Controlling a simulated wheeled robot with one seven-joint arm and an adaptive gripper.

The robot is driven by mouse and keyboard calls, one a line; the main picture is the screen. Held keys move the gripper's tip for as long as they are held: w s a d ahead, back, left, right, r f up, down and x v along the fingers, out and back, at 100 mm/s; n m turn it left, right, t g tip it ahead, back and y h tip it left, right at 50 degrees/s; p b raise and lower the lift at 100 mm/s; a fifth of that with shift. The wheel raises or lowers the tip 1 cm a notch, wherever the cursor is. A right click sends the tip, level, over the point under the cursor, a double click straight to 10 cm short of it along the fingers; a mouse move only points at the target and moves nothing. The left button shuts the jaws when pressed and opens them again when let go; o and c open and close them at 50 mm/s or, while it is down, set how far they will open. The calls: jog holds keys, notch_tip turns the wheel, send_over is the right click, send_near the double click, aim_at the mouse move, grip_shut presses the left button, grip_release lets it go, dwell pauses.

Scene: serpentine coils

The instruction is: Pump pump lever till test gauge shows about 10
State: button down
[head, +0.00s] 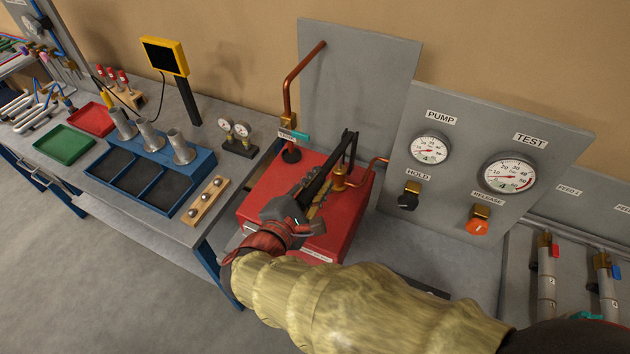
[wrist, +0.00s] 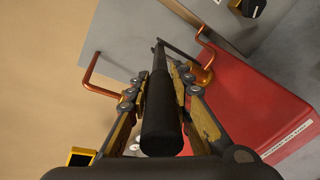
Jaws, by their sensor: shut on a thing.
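The red pump box (head: 258,202) stands on the bench, and it also shows in the wrist view (wrist: 238,102). The black pump lever (wrist: 160,118) runs between my gripper's fingers, its round end toward the wrist camera. My gripper (head: 312,192) is shut on the lever above the box; it fills the middle of the wrist view (wrist: 163,88). The test gauge (head: 509,176) is on the grey panel at right. Its red needle points left, at a low reading near 10, too small to read exactly. The pump gauge (head: 429,150) also points left, low on its scale.
Below the gauges are the black hold knob (head: 408,200) and the orange release knob (head: 478,226). A copper pipe (head: 294,82) rises behind the box. A blue tray rack (head: 150,183) and two small gauges (head: 234,129) stand on the bench at left.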

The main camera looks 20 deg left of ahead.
jog(key=r+p, duration=0.1)
jog(key=w+r+g+p, duration=0.1)
jog(key=r+p, duration=0.1)
jog(key=r+g+p, duration=0.1)
jog(key=r, duration=0.1)
jog(key=shift+w+p, duration=0.3)
jog(key=shift+w, duration=0.05)
jog(key=shift+w+d+r+g+p, duration=0.1)
jog(key=shift+w+r+g+p, duration=0.25)
jog(key=shift+p, duration=0.3)
jog(key=shift+w+r+g+p, duration=0.15)
jog(key=shift+r+g+p, duration=0.1)
jog(key=shift+r+p, duration=0.3)
jog(key=shift+f, duration=0.1)
jog(key=c, duration=1.6)
grip_release()
jog(key=shift+f, duration=0.1)
jog(key=shift+c, duration=0.2)
jog(key=shift+o, duration=0.3)
jog(key=v, duration=1.2)
jog(key=shift+d, duration=0.2)
